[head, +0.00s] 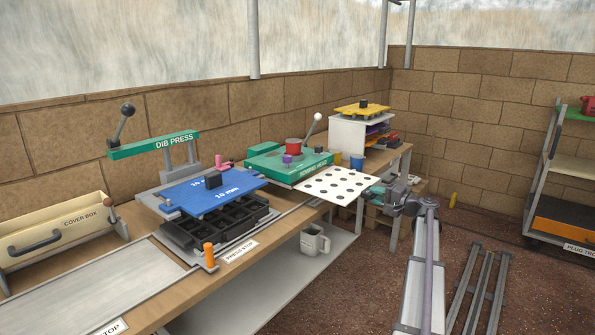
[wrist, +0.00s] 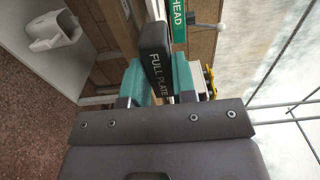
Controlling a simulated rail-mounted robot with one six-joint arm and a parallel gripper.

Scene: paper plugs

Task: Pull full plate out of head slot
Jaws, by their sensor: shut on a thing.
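The full plate (head: 337,184) is a white sheet with rows of black dots. In the head view it lies flat and sticks out from the front of the green sowing head (head: 262,164); its far edge meets the head, and I cannot tell how much is still inside the slot. My gripper (head: 386,194) is at the plate's near right corner. In the wrist view the black handle marked FULL PLATE (wrist: 155,55) stands between the teal fingers of my gripper (wrist: 157,82), which are shut on it. The green head sign (wrist: 179,20) shows behind.
A blue 10 mm plate (head: 212,192) sits over a black tray (head: 215,222) left of the head. An orange post (head: 209,254) stands at the bench edge. A white jug (head: 314,240) is on the lower shelf. A trolley (head: 560,190) stands right.

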